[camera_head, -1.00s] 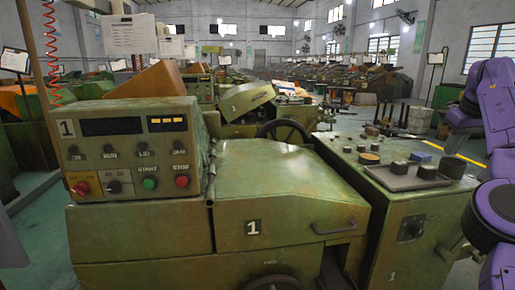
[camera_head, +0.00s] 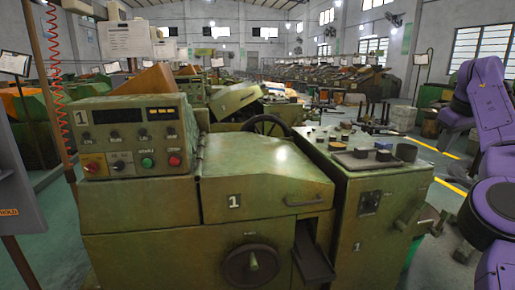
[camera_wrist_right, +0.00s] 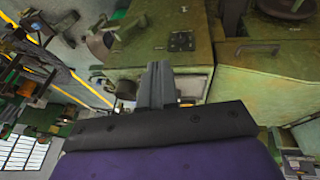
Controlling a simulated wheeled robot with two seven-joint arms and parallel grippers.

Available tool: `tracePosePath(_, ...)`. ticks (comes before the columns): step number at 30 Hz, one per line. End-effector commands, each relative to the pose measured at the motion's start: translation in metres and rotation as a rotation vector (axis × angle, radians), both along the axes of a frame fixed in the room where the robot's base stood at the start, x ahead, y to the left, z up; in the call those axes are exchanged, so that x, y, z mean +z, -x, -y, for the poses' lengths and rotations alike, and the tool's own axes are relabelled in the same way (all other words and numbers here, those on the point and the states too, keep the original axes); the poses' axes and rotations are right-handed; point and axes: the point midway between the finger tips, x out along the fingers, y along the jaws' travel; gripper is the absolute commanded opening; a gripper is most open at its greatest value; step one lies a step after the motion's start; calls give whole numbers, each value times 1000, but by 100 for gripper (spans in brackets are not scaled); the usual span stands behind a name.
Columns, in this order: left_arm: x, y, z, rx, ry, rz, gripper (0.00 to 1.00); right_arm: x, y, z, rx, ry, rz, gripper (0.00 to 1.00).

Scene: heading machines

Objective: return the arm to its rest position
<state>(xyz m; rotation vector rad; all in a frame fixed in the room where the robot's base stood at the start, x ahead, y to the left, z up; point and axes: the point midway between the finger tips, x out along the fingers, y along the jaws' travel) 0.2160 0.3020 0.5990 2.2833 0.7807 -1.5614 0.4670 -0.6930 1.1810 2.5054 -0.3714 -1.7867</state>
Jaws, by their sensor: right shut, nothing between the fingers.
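My right arm (camera_head: 490,150), purple with dark joints, is bent at the right edge of the head view. Its gripper shows in the right wrist view (camera_wrist_right: 158,82), with the grey fingers together and nothing between them. The fingers are in front of the green heading machine in that view; I cannot tell the exact distance. The heading machine marked 1 (camera_head: 235,185) fills the middle of the head view, and its green body also shows in the right wrist view (camera_wrist_right: 245,85). My left gripper is out of view.
A side cabinet (camera_head: 375,205) carries small parts and a tray. A grey panel (camera_head: 18,195) stands at the left edge. Floor shows at right.

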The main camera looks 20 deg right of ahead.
Motion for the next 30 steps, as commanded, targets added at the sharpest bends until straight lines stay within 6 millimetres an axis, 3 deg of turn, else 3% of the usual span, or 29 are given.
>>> tracePosePath(8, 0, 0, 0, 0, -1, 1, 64, 0, -12, 10, 318, 268, -190, 0)
tracePosePath(14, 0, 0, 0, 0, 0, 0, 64, 6, -61, -7, 769, 620, -571, 0)
tracePosePath(17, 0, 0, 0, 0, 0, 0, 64, -7, -123, -49, 1115, 813, -863, 0)
tracePosePath(18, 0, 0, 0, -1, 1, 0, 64, -2, -126, -55, 1185, 907, -976, 0)
tracePosePath(20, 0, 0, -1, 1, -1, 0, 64, -20, -132, -70, 1331, 1007, -1155, 0)
tracePosePath(23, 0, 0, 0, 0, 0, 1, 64, -60, -175, -124, 1671, 1184, -1539, 0)
tracePosePath(26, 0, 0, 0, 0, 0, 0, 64, -121, -208, -189, 2007, 1328, -1933, 0)
tracePosePath(27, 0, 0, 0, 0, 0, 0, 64, -149, -215, -214, -1951, -1258, 1908, 0)
tracePosePath(30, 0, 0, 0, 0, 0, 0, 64, -223, -216, -271, -1661, -1008, 1674, 0)
